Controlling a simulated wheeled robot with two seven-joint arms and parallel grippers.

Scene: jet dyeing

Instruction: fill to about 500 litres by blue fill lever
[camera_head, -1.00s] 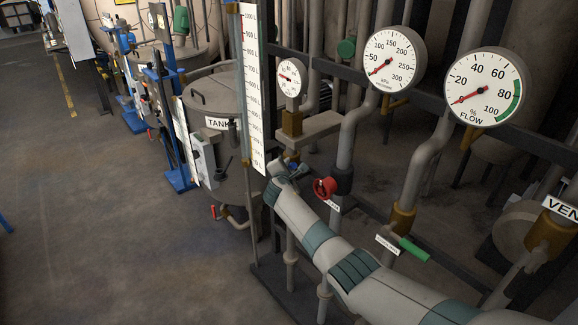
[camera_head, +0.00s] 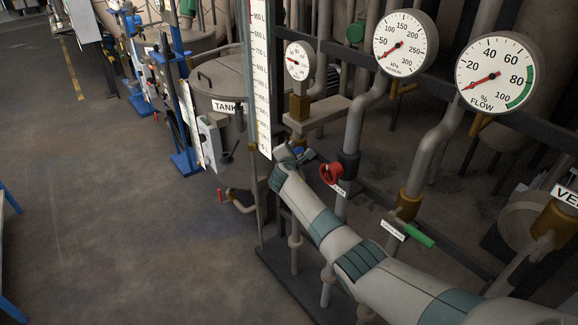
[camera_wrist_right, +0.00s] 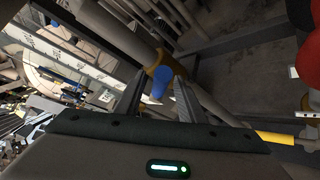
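The blue fill lever (camera_head: 299,150) shows as a small blue bit below the small round gauge, largely hidden behind my right gripper (camera_head: 295,158). In the right wrist view the blue lever (camera_wrist_right: 161,82) stands in front of a brass fitting, between the two dark fingers of my right gripper (camera_wrist_right: 160,92). The fingers are apart, with gaps beside the lever; contact cannot be made out. The tall white litre scale (camera_head: 258,80) stands in front of the grey tank (camera_head: 218,82); its level is too small to read. My left gripper is out of view.
A red valve handle (camera_head: 331,174) is just right of my right gripper. A green lever (camera_head: 418,235) is farther right, below the flow gauge (camera_head: 497,74). A kPa gauge (camera_head: 405,43) and dark rails lie behind.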

